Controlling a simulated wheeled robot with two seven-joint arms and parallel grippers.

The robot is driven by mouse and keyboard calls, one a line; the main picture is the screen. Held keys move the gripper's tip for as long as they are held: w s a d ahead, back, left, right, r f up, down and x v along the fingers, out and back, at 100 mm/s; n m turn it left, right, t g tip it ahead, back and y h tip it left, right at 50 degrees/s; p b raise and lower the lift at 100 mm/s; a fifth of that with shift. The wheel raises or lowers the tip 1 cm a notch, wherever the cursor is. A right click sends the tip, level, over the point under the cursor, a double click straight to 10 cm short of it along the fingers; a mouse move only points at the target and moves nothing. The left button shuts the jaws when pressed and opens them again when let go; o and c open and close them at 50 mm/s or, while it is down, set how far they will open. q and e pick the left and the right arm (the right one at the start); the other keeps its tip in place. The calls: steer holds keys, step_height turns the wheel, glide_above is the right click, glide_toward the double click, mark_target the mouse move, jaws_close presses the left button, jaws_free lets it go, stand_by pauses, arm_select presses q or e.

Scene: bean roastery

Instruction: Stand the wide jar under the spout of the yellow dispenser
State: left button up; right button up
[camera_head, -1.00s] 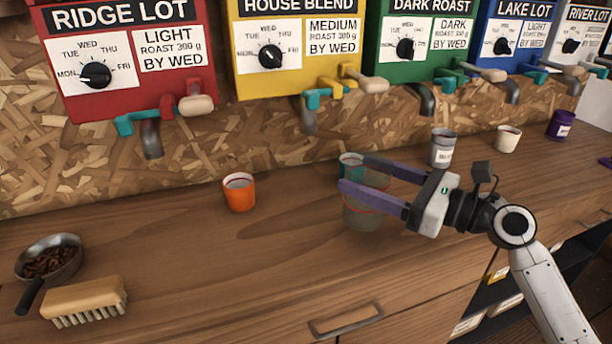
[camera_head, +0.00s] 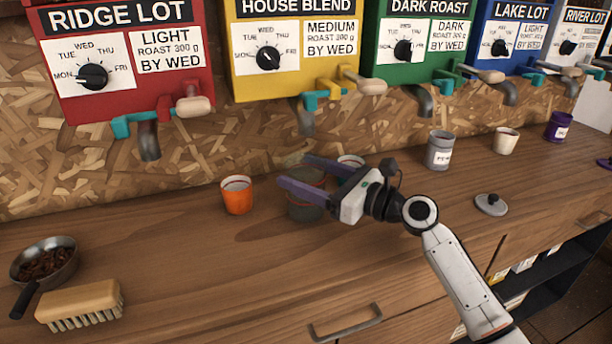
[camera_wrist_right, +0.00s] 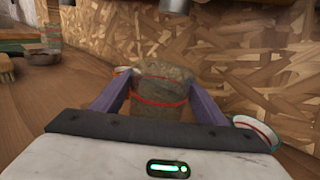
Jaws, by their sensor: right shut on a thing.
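The wide jar (camera_head: 305,208) is see-through, greyish green, with a red band; it also shows upright in the right wrist view (camera_wrist_right: 160,95). My right gripper (camera_head: 294,171) is shut on it, one purple finger along each side. The jar is low over the counter, roughly below the spout (camera_head: 306,122) of the yellow dispenser (camera_head: 290,80). I cannot tell whether its base touches the wood. The fingers hide part of its upper side. My left gripper is not in view.
An orange cup (camera_head: 237,195) stands close left of the jar. A pale cup (camera_head: 351,160) is behind my right gripper. A grey canister (camera_head: 440,150) and a grey lid (camera_head: 491,204) are to the right. A brush (camera_head: 80,304) and a pan (camera_head: 45,262) are at left.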

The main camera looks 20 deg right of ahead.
steer(key=o, duration=1.2)
steer(key=shift+c, duration=0.2)
steer(key=shift+r, duration=0.1)
steer(key=v, duration=1)
steer(key=shift+s+d, duration=0.2)
steer(key=shift+s, duration=0.05)
steer(key=shift+v, duration=0.75)
